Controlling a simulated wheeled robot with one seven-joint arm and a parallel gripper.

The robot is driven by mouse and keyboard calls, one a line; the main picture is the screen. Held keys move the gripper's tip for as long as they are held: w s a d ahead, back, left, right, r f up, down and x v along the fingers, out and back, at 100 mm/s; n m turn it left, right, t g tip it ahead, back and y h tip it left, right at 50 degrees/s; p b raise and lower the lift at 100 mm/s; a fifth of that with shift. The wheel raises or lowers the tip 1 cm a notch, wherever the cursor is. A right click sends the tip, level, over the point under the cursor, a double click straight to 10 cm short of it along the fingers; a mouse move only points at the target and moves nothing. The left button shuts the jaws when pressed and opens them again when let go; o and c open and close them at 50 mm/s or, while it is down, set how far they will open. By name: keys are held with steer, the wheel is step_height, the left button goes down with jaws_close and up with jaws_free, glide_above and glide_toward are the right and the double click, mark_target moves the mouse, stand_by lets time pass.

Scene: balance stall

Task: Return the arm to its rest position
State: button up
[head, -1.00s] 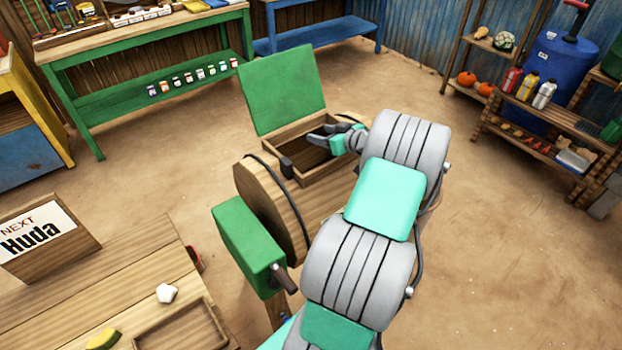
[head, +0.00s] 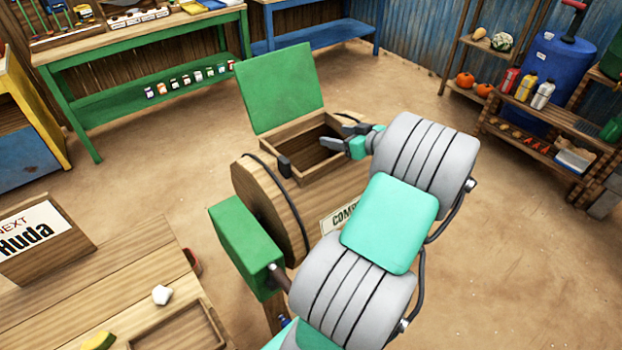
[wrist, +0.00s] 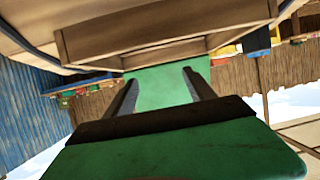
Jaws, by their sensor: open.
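My gripper (head: 350,138) is open at the right side of the wooden box (head: 334,152) on the wooden drum (head: 270,205). In the head view its fingers are near the box's right rim; whether they touch it I cannot tell. They hold nothing that I can see. The box's green lid (head: 280,88) stands open, and the visible part of the inside looks empty. In the wrist view the two dark fingers (wrist: 160,92) are spread apart, with green and wooden surfaces beyond them. My arm reaches up from the bottom of the head view and hides part of the drum.
A green block (head: 245,248) with a handle is beside the drum. A wooden table (head: 120,285) at the lower left bears a "NEXT Huda" sign (head: 35,240) and a white piece (head: 162,295). Shelves (head: 545,140) stand at the right. The floor at the right is clear.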

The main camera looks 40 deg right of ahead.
steer(key=n+g+y, duration=0.2)
steer(key=g, duration=0.1)
glide_above(283, 161)
steer(key=shift+r, duration=0.3)
steer(key=a, duration=0.2)
steer(key=a+g, duration=0.1)
steer(key=a, duration=0.1)
steer(key=a+g, duration=0.1)
steer(key=a, duration=0.2)
steer(key=shift+w+r+y, duration=0.15)
steer(key=shift+w+y, duration=0.15)
steer(key=s+a+g, duration=0.3)
steer(key=s+a, duration=0.1)
steer(key=a, duration=0.9)
steer(key=s+a+m+g+h, duration=0.1)
steer(key=s+a, duration=0.7)
steer(key=s, duration=0.4)
steer(key=shift+g+h, duration=0.4)
steer(key=shift+r, duration=0.1)
steer(key=shift+c, duration=0.4)
